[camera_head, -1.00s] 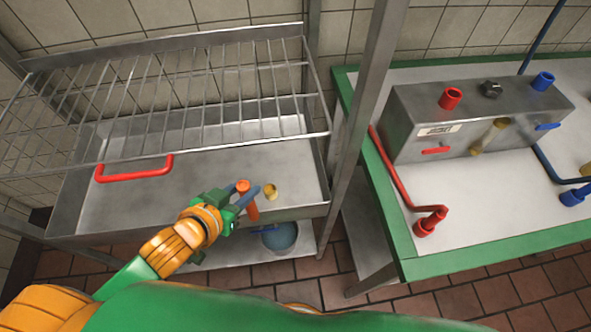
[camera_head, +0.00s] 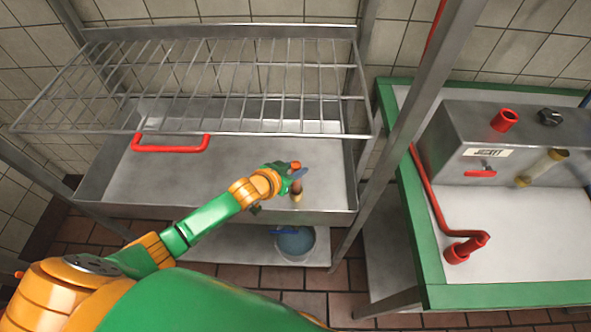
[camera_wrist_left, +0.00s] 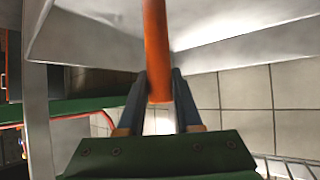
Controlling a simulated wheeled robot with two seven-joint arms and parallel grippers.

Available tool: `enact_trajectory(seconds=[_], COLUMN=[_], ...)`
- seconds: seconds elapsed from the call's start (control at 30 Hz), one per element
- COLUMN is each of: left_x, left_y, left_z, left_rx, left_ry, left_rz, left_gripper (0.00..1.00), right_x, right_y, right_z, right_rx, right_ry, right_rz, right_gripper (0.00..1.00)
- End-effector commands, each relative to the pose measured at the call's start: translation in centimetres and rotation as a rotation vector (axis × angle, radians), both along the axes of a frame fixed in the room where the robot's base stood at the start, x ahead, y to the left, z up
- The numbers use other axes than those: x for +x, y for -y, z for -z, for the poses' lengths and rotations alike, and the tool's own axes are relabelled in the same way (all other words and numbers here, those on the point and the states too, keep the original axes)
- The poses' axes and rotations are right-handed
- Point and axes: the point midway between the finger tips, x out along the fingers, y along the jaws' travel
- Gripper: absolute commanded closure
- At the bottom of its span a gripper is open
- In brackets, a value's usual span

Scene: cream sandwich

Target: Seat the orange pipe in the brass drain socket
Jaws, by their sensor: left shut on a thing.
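My left gripper (camera_head: 290,173) is shut on the orange pipe (camera_head: 295,166), over the front right of the steel sink tray. In the left wrist view the pipe (camera_wrist_left: 156,48) runs between the two dark fingers (camera_wrist_left: 159,100). In the head view the pipe stands roughly upright, its lower part in shadow. The brass drain socket (camera_head: 296,198) shows just below it, in line with it. I cannot tell whether the pipe's lower end is inside the socket or only above it. My right gripper is not in view.
A wire rack (camera_head: 215,85) hangs above the back of the sink tray (camera_head: 140,185). A bucket (camera_head: 296,243) stands below. A steel post and a green-edged bench (camera_head: 435,285) with red pipework are to the right.

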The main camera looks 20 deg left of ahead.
Motion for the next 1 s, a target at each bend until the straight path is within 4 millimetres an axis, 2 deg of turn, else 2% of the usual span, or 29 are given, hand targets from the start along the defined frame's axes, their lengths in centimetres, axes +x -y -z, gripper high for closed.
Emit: enact_trajectory(seconds=[0.3,0.33,0.4,0.43,0.77,0.87,1.0], left_x=[0.0,0.0,0.0,0.0,-0.1,-1.4,-4.3], left_y=[0.0,0.0,0.0,0.0,0.0,-0.4,-1.3], left_z=[0.4,0.2,0.2,0.2,-0.3,-1.2,-3.3], left_rx=[0.000,0.001,0.001,0.001,0.000,0.001,0.001], left_ry=[0.000,0.000,0.000,0.000,0.000,-0.001,-0.003], left_rz=[0.000,0.001,0.001,0.001,0.000,0.001,0.001], left_gripper=[1.00,0.58,0.39,0.36,0.36,0.36,0.36], right_x=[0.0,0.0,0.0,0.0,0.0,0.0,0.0], right_y=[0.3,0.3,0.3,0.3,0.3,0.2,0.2], right_z=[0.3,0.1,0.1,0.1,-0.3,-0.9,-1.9], right_rx=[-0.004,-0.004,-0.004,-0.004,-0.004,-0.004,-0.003], right_ry=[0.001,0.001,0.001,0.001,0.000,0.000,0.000], right_rz=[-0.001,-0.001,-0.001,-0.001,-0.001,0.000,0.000], right_gripper=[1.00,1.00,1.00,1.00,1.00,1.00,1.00])
